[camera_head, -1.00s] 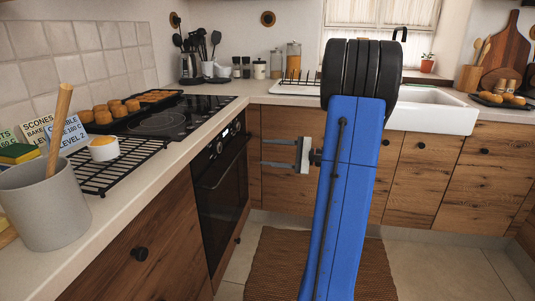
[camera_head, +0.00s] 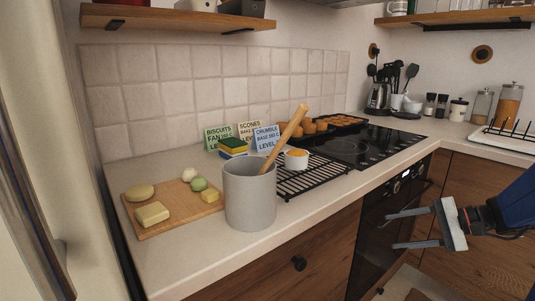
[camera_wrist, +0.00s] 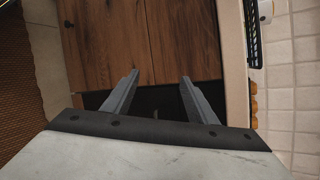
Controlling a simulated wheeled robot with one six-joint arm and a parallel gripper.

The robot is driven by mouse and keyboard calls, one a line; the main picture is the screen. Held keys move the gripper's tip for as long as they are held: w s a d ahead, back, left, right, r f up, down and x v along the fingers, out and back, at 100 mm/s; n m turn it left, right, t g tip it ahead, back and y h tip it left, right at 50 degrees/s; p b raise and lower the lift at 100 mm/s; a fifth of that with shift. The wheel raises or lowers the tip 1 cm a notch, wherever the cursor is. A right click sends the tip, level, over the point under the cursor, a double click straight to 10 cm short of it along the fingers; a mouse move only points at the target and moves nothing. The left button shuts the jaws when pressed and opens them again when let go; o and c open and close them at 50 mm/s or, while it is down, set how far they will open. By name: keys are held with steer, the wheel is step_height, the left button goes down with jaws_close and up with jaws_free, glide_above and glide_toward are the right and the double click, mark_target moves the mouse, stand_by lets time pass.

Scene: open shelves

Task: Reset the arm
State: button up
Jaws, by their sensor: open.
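My gripper (camera_head: 402,229) is at the right of the head view, in front of the oven front and below the counter's edge. Its two fingers point left, spread apart with nothing between them. In the wrist view my gripper (camera_wrist: 158,88) also shows two separate, empty fingers, with a wooden cabinet front (camera_wrist: 185,40) beyond them. Part of my blue arm shows at the right edge of the head view; the rest is out of the picture.
The oven (camera_head: 385,235) is closed.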

steer(key=s+a+f+n+g+h, duration=0.3)
steer(key=s+a+n+g+h, duration=0.15)
steer(key=s+a, duration=0.5)
steer(key=s+d+n+t+h, duration=0.1)
steer(key=s+n+t+h, duration=0.2)
steer(key=s+n+h, duration=0.3)
steer(key=shift+s+f+n, duration=0.25)
steer(key=shift+s+n, duration=0.1)
steer(key=shift+s, duration=2.25)
steer(key=shift+d+h, duration=0.1)
steer(key=shift+h, duration=0.15)
